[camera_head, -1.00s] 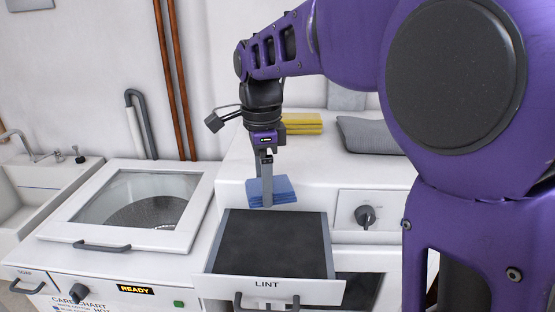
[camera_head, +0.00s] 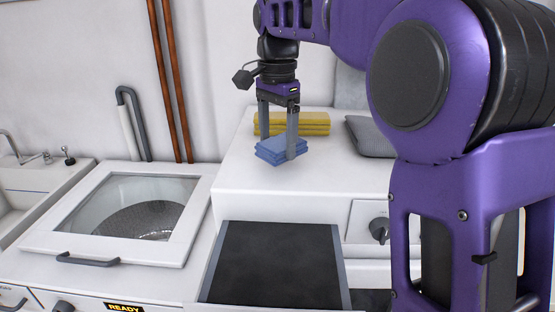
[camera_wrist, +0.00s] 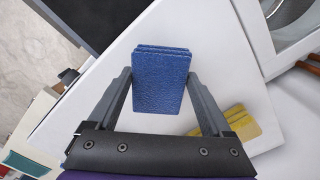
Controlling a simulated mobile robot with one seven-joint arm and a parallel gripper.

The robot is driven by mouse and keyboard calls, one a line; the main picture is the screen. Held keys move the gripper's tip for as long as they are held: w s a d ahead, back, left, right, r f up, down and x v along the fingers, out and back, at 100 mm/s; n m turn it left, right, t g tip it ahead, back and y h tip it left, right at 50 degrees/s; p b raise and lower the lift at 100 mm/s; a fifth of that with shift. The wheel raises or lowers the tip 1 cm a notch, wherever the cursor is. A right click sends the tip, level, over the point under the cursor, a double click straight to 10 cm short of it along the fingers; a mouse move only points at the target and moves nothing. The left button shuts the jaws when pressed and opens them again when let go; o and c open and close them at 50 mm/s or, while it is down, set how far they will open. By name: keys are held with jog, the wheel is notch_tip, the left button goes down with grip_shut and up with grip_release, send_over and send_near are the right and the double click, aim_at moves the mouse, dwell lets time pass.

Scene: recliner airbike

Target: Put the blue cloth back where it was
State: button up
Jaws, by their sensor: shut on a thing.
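The blue cloth (camera_head: 281,151) is a folded stack at the white dryer top, in front of the yellow cloth stack. In the wrist view the blue cloth (camera_wrist: 162,80) lies between the two fingers. My gripper (camera_head: 278,150) points down with a finger on either side of the cloth, shut on it. The wrist view also shows my gripper (camera_wrist: 163,88) with its fingers along the cloth's sides. Whether the cloth touches the surface below is hard to tell.
Folded yellow cloths (camera_head: 300,122) lie just behind. A grey cushion-like bundle (camera_head: 371,137) is to the right. The open lint drawer (camera_head: 272,265) juts out in front, below the white top (camera_head: 240,178). A glass-lidded washer (camera_head: 125,209) stands at left.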

aim_at(277, 143)
jog(key=shift+f+b, duration=0.35)
jog(key=shift+f, duration=1.5)
jog(key=shift+f, duration=0.2)
jog(key=o, duration=1)
jog(key=shift+r, duration=0.1)
notch_tip(277, 143, up, 12)
jog(key=p, duration=0.3)
jog(key=shift+r, duration=0.1)
